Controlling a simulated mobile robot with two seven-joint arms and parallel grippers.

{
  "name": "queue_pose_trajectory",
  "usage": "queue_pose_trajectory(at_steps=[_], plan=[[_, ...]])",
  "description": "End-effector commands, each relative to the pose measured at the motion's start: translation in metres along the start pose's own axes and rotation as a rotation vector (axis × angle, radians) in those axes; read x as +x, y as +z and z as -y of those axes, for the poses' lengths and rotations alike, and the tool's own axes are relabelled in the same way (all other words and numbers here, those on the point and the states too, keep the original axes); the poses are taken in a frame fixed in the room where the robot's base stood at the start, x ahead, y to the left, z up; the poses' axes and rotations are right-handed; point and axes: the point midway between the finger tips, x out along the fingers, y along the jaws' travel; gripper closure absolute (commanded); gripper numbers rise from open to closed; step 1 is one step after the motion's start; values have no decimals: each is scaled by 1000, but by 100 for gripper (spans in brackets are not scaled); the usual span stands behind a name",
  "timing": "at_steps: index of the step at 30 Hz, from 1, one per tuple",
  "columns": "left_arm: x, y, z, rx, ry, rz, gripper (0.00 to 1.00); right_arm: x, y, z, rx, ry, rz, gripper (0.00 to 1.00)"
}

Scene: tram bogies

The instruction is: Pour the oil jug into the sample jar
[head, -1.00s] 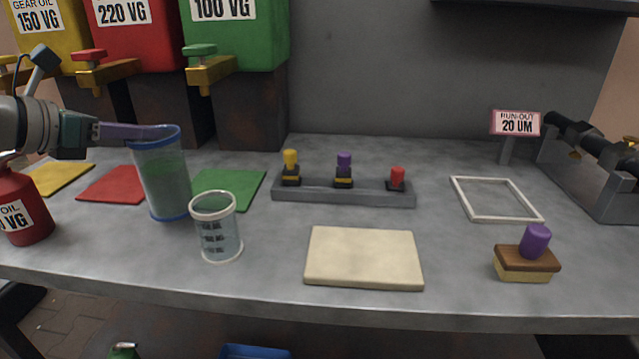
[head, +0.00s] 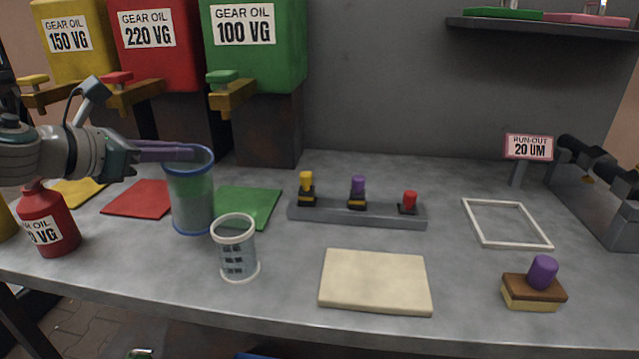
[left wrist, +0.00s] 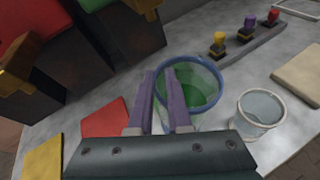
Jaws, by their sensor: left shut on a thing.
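The oil jug (head: 191,208) is a tall clear cylinder with a blue rim. It looks upright, at or close to the tabletop; a gap under it cannot be told. My left gripper (head: 188,152) has its purple fingers at the jug's rim from the left and is shut on it. In the left wrist view the fingers (left wrist: 163,80) lie across the near left rim of the jug (left wrist: 207,92). The sample jar (head: 236,252), clear with a pale rim and dark marks, stands upright just front right of the jug. My right gripper is not in view.
A red oil can (head: 48,220) stands at the left. A grey rack (head: 355,215) with plugs, a beige pad (head: 375,281) and a brown block (head: 533,291) are to the right. Oil tanks (head: 255,50) stand behind.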

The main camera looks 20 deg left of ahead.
Motion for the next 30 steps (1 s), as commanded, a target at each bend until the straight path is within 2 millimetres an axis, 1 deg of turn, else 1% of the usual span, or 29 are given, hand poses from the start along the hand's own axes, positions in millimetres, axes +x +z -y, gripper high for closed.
queue_pose_trajectory(at_steps=[1, 8, 12, 17, 21, 25, 30], plan=[[0, -3, 5, 19, 6, 2, 100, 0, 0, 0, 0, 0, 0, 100], [1, -6, 20, 124, 51, 18, 100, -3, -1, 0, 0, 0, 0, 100], [-2, -3, 28, 189, 79, 28, 100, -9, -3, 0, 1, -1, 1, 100], [-3, -2, 38, 262, 110, 38, 100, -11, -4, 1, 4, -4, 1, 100], [-7, 7, 47, 326, 137, 48, 100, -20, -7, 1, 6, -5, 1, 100], [-10, 13, 55, 385, 160, 58, 100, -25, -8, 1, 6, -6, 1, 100], [-10, 12, 58, 418, 178, 58, 100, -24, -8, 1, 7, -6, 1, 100]])
